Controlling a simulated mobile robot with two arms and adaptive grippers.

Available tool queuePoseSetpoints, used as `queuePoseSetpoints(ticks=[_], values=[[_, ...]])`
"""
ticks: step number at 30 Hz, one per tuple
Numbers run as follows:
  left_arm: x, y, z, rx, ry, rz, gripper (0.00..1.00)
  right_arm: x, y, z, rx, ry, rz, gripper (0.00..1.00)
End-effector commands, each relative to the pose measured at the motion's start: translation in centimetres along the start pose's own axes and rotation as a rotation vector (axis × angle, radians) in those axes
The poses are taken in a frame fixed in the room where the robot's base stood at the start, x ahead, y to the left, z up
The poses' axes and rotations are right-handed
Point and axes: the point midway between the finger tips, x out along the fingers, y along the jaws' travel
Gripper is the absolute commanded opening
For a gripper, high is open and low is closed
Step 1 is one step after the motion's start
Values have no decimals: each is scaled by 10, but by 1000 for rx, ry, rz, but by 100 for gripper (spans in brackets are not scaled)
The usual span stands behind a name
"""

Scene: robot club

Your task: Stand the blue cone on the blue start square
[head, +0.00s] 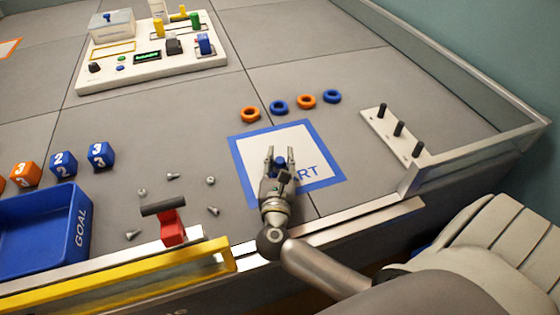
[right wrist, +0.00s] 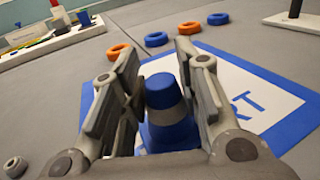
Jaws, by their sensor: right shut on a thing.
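The blue start square (head: 318,180) is a white square with a thick blue border and the word START, lying flat on the grey floor tiles. My right gripper (head: 280,158) is over the square in the head view. It is shut on the blue cone (right wrist: 165,108), which has a grey band and is upright between the fingers in the right wrist view. In the head view only a bit of the cone (head: 280,161) shows. The cone's base is partly hidden, and I cannot tell whether it touches the square. My left gripper is not in view.
Orange and blue rings (head: 279,107) lie behind the square. A pegged white board (head: 390,138) stands to the right near the low wall. Several screws and nuts (head: 173,176), a red-based clamp (head: 171,228) and a blue GOAL bin (head: 40,228) are left. A control panel (head: 150,62) is farther back.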

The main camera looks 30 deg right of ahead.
Motion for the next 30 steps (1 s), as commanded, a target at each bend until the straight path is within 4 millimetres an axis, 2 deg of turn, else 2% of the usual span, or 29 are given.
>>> queuePoseSetpoints(ticks=[14, 15, 19, 30], values=[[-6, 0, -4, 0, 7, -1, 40, 0, 0, -2, 0, -2, -1, 6], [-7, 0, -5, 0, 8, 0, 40, 0, 0, -2, 0, -1, 0, 36], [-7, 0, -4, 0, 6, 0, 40, 0, 0, -2, 0, -1, 0, 52], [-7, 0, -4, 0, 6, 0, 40, 0, 0, -1, 0, -1, 0, 52]])
